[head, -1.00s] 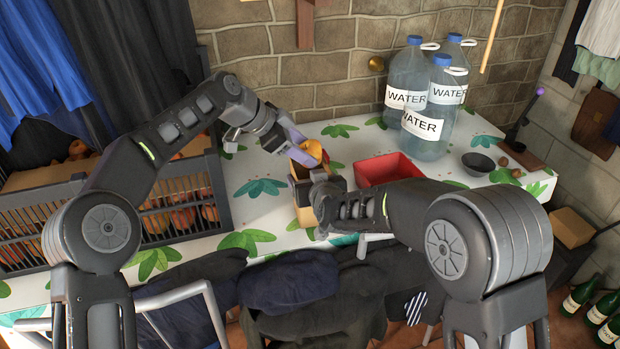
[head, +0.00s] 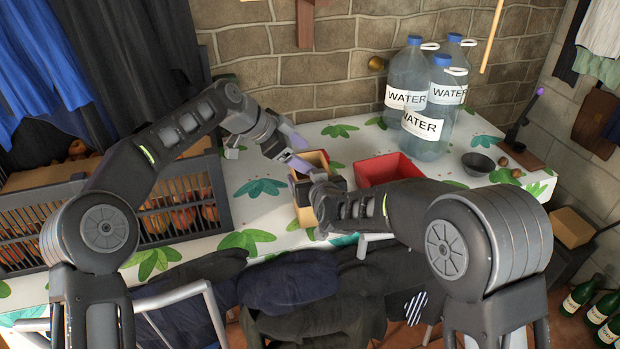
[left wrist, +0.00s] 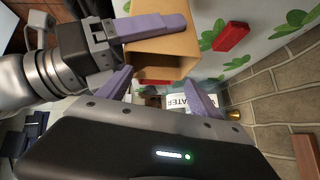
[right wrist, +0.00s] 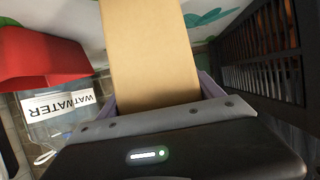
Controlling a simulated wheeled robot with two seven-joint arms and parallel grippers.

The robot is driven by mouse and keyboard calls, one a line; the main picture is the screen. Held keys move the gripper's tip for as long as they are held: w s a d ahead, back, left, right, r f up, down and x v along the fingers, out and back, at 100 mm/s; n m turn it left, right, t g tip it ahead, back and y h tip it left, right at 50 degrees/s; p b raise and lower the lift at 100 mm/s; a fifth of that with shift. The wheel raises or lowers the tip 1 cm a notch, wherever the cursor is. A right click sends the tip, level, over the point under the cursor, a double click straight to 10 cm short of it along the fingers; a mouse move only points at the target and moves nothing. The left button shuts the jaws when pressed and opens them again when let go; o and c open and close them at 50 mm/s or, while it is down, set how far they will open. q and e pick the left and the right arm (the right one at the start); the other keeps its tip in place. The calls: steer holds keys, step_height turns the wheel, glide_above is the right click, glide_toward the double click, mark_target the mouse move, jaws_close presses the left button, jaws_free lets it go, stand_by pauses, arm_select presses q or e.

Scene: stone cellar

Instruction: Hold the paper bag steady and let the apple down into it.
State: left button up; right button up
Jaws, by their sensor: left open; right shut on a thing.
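The tan paper bag (head: 306,216) stands on the table in front of me. My right gripper (head: 308,182) is shut on its upper part; in the right wrist view the bag (right wrist: 150,60) fills the space between the fingers. My left gripper (head: 298,148) is open above the bag's mouth, with nothing between its fingers. In the left wrist view the bag (left wrist: 172,48) lies just past the open left fingertips. I see the apple in no current view; the bag's inside is mostly hidden.
A red tray (head: 362,176) stands close to the right of the bag. Three water bottles (head: 424,130) and a dark bowl (head: 478,164) are farther right. A dark crate of fruit (head: 215,185) stands at left. Dark clothes (head: 290,283) hang along the front edge.

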arm_select(q)
steer(key=v, duration=1.2)
stand_by(0.7)
arm_select(e)
steer(key=o, duration=1.4)
steer(key=v, duration=1.2)
arm_select(q)
steer(key=shift+f, duration=0.1)
arm_select(e)
steer(key=shift+s+f, duration=0.1)
